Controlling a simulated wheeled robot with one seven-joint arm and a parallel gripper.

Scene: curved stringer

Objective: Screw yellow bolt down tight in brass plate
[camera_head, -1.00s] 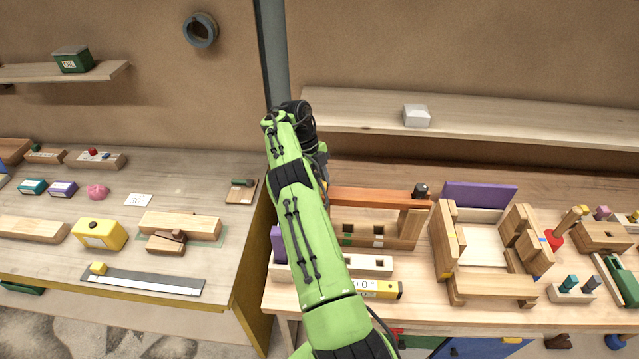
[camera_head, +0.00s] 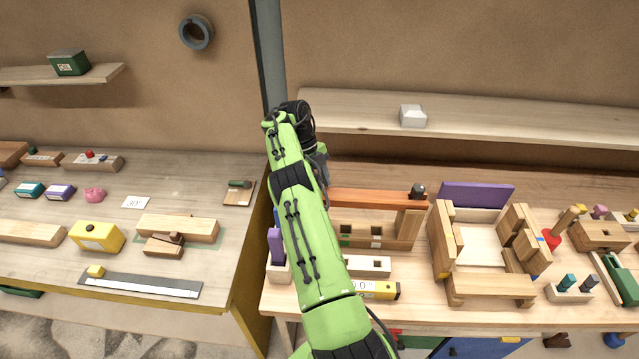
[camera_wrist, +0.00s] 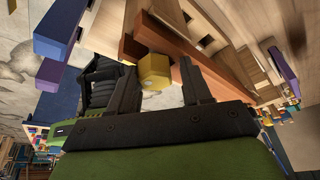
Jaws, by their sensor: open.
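A yellow bolt (camera_wrist: 154,72) with a faceted head shows in the wrist view between the two dark fingers of my gripper (camera_wrist: 157,84). The fingers are apart, with visible space beside the head on the right. The bolt's lower part is hidden, so I cannot tell how deep it sits. Orange-brown bars (camera_wrist: 190,80) lie right beside the bolt. I cannot pick out a brass plate for certain. In the head view an orange-brown bar (camera_head: 370,198) runs right from behind my green arm; my arm hides the bolt and the fingers there.
A dark knob (camera_head: 418,190) stands on the bar's right end. A wooden frame (camera_head: 490,290) and a purple board (camera_head: 477,195) are to the right. A shelf (camera_head: 520,120) with a white block (camera_head: 413,116) is above. A yellow box (camera_head: 97,237) stands on the left bench.

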